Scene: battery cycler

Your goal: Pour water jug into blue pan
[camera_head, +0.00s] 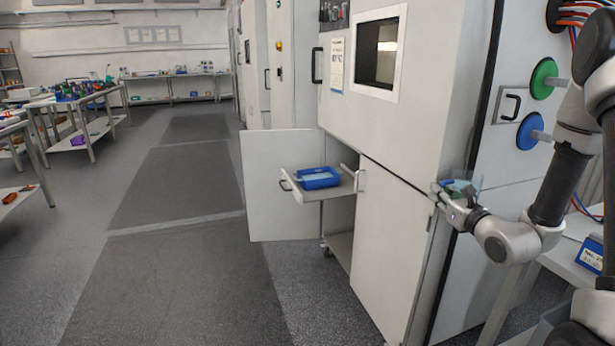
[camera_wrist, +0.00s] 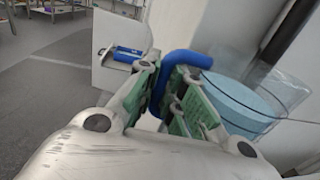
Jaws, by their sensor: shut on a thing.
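My gripper (camera_head: 455,203) is at the right in the head view, in front of the white cabinet's corner. In the wrist view its green-padded fingers (camera_wrist: 168,100) are shut on the blue handle (camera_wrist: 188,58) of a clear water jug. The jug (camera_wrist: 255,100) holds light blue water and looks tilted in that view; its true tilt is hard to tell. The jug is small and partly hidden by my gripper in the head view (camera_head: 462,186). The blue pan (camera_head: 319,178) sits on a pulled-out tray, left of and apart from the jug. It also shows in the wrist view (camera_wrist: 127,54).
The grey tray (camera_head: 308,196) sticks out of the open lower cabinet, whose door (camera_head: 268,185) is swung left. The tall white cabinet (camera_head: 400,220) stands between tray and gripper. A bench with a blue box (camera_head: 590,255) is at lower right.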

